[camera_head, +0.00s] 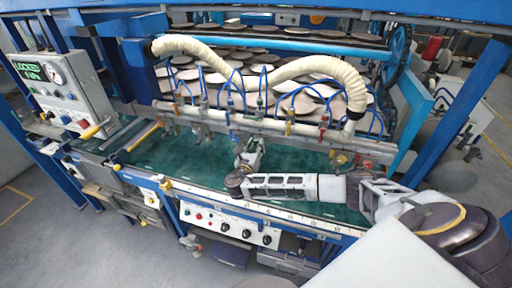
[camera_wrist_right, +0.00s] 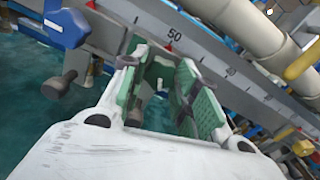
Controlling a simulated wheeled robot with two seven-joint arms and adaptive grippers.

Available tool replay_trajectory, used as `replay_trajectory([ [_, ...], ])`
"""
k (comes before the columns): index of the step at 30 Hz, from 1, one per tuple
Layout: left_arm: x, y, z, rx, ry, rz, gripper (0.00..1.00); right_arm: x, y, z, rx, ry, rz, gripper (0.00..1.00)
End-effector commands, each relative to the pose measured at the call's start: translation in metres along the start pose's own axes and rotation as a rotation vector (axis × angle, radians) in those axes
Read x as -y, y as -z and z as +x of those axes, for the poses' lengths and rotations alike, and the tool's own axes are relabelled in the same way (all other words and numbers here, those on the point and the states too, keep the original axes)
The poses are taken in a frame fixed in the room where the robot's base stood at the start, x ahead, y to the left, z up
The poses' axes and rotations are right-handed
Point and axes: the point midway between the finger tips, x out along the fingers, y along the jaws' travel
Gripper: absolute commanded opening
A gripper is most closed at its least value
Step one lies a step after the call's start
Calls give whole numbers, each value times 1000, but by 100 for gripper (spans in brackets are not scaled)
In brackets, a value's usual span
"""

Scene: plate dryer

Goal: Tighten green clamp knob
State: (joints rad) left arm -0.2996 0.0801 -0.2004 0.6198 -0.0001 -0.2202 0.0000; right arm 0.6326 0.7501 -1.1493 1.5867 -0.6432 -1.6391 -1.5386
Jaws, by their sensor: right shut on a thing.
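My right gripper (camera_head: 249,154) reaches in from the right over the green work surface (camera_head: 190,155), close under the front rail with its row of valves. In the right wrist view, its two fingers with green pads (camera_wrist_right: 172,92) stand close together beside the metal ruler rail (camera_wrist_right: 195,50), near the 50 mark. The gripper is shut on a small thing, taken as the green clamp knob. The fingers and pads mostly hide it, so its shape and turn cannot be read. My left gripper is not in view.
Colored valves with blue hoses line the rail (camera_head: 285,127) above the gripper. A beige corrugated hose (camera_head: 330,72) hangs behind. A control box (camera_head: 65,85) reading LOCKED stands at the left. In the right wrist view, a dark knob (camera_wrist_right: 60,86) is left of the fingers.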

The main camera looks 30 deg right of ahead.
Motion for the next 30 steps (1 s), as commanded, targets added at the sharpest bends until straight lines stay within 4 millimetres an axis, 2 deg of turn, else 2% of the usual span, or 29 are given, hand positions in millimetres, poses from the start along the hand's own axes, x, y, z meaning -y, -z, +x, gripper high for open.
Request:
replay_trajectory([
  [11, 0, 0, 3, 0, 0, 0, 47, -1, 2, -1, -3, -2, 221, 7],
  [30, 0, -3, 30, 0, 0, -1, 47, -1, 4, -2, -3, -1, 823, 7],
])
